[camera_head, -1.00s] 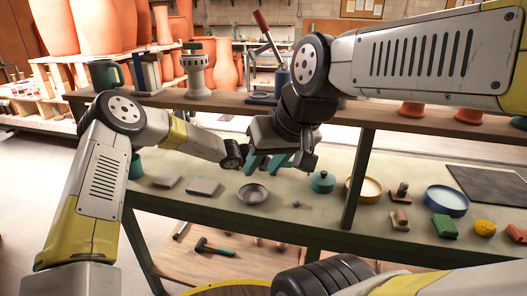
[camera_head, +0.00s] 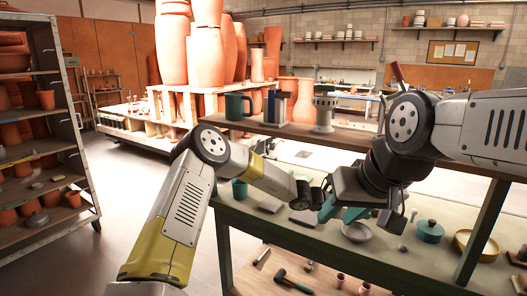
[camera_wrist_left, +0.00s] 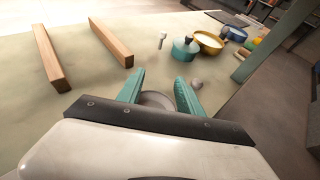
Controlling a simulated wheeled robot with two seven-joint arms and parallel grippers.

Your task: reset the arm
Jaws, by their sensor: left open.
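My right arm comes in from the right in the head view. In the left wrist view my left gripper (camera_wrist_left: 159,76) is open and empty. A grey bowl (camera_wrist_left: 157,100) shows beyond its teal fingers, partly hidden by the gripper body.
The bench (camera_head: 262,222) holds a teal lidded pot (camera_head: 430,231) and a yellow bowl (camera_head: 465,243). Its upper shelf carries a teal mug (camera_head: 236,106) and a pale pierced vessel (camera_head: 323,115). A rack of terracotta pots (camera_head: 75,130) stands left. Floor between is clear.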

